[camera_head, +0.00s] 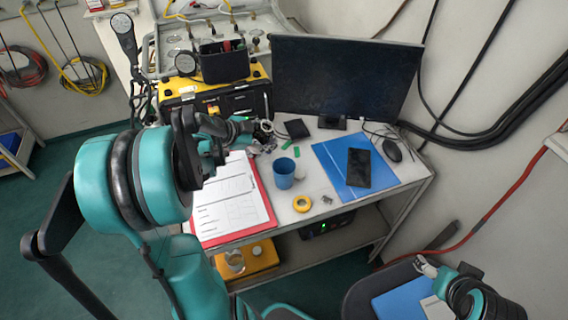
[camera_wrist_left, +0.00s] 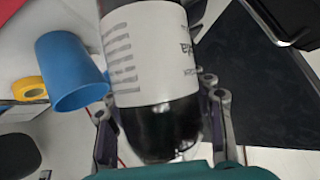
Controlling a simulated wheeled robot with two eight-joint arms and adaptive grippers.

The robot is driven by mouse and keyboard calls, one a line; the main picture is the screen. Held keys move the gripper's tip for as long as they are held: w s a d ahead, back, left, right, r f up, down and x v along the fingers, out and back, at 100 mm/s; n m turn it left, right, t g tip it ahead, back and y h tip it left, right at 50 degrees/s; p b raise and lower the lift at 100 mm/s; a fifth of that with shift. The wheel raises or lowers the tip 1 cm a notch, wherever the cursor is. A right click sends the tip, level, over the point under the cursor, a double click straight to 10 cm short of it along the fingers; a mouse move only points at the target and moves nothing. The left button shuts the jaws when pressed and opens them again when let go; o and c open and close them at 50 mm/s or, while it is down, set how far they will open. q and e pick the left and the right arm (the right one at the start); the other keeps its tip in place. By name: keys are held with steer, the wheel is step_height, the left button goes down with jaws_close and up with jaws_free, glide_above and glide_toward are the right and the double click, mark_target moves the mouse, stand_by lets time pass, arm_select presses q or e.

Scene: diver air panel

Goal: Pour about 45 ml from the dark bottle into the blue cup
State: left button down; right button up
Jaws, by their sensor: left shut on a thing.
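The blue cup (camera_head: 284,173) stands upright on the table between the clipboard and the blue folder. It also shows in the left wrist view (camera_wrist_left: 70,75), left of the bottle. The dark bottle (camera_wrist_left: 155,75) has a white label and sits between the fingers of my left gripper (camera_wrist_left: 165,115), which is shut on it. Its upper part is cut off by the frame. In the head view my left gripper (camera_head: 262,135) is behind and left of the cup, apart from it; the bottle is hard to make out there. My right gripper (camera_head: 427,266) is at the lower right, its fingers unclear.
A red clipboard (camera_head: 265,205) with paper lies left of the cup. A yellow tape roll (camera_head: 302,203) lies in front of it. A blue folder (camera_head: 335,162) with a black phone (camera_head: 359,168) lies right. A monitor (camera_head: 345,80) and yellow-black case (camera_head: 258,98) stand behind.

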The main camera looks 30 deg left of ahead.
arm_select(q)
steer(key=shift+w+a+f+m+t+y+b, duration=0.1)
steer(key=shift+a+f+m+t+y+b, duration=0.15)
steer(key=shift+f+m+y, duration=0.45)
steer(key=shift+w+a+f+m+t+y+b, duration=0.1)
steer(key=shift+a+f+m+t+y+b, duration=0.1)
steer(key=shift+f+m+y+b, duration=0.4)
steer(key=shift+a+f+m+t+y+b, duration=0.15)
steer(key=shift+f+m+y, duration=0.3)
steer(key=shift+y, duration=0.45)
steer(key=shift+w+a+f+m+t+y+b, duration=0.1)
steer(key=shift+a+f+m+t+y+b, duration=0.35)
steer(key=shift+f+m+y+b, duration=0.45)
steer(key=shift+d+r, duration=0.1)
steer(key=shift+r, duration=0.7)
stand_by(0.5)
steer(key=shift+f, duration=0.1)
